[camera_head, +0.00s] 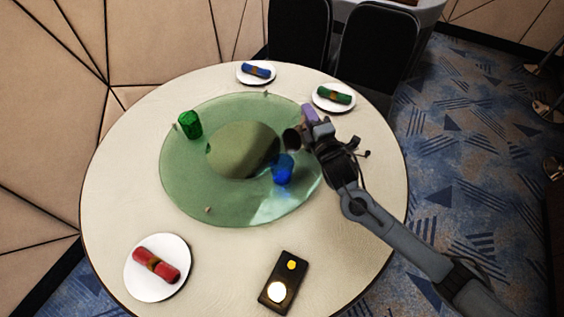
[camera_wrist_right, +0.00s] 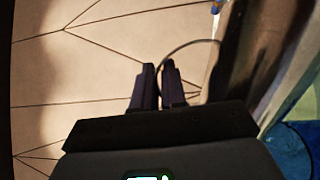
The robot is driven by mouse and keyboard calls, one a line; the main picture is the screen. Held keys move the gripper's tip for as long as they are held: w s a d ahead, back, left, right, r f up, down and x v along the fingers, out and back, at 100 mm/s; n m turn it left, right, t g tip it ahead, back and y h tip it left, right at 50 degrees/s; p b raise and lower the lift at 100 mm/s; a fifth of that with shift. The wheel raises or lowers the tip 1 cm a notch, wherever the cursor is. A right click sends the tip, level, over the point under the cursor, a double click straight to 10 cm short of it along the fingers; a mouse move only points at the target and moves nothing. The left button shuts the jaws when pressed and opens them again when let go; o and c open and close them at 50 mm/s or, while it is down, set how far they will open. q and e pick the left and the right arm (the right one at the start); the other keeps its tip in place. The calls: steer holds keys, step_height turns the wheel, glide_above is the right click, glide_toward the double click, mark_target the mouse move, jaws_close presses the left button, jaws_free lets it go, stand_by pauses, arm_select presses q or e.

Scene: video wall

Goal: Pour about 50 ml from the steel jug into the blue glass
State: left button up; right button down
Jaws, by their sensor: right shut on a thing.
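The blue glass (camera_head: 283,169) stands on the right part of the green glass turntable (camera_head: 190,190). Its blue also shows at the lower right of the right wrist view (camera_wrist_right: 290,150). My right gripper (camera_head: 310,130) is just above and beyond the glass. In the right wrist view its fingers (camera_wrist_right: 158,88) are shut on the thin curved handle of the steel jug (camera_wrist_right: 243,50), which looks dark there. In the head view the jug (camera_head: 291,139) shows only as a small dark shape, mostly hidden by the gripper. It looks tilted; no liquid stream is visible. My left gripper is out of view.
A green glass (camera_head: 190,125) stands at the turntable's left. Plates with blue (camera_head: 256,71), green (camera_head: 334,96) and red (camera_head: 156,264) rolls lie around the cream table. A black box (camera_head: 281,281) with round lights lies in front. Dark chairs (camera_head: 375,40) stand behind.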

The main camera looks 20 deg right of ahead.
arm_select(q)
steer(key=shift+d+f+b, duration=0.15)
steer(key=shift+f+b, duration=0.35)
arm_select(e)
steer(key=shift+s+a+r+n, duration=0.1)
steer(key=shift+a+r+n, duration=0.15)
steer(key=shift+a, duration=0.2)
steer(key=shift+s+a+r+n, duration=0.15)
steer(key=shift+a+n, duration=0.2)
steer(key=shift+d, duration=0.15)
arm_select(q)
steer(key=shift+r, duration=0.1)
arm_select(e)
steer(key=shift+s+t, duration=0.1)
steer(key=shift+t, duration=0.2)
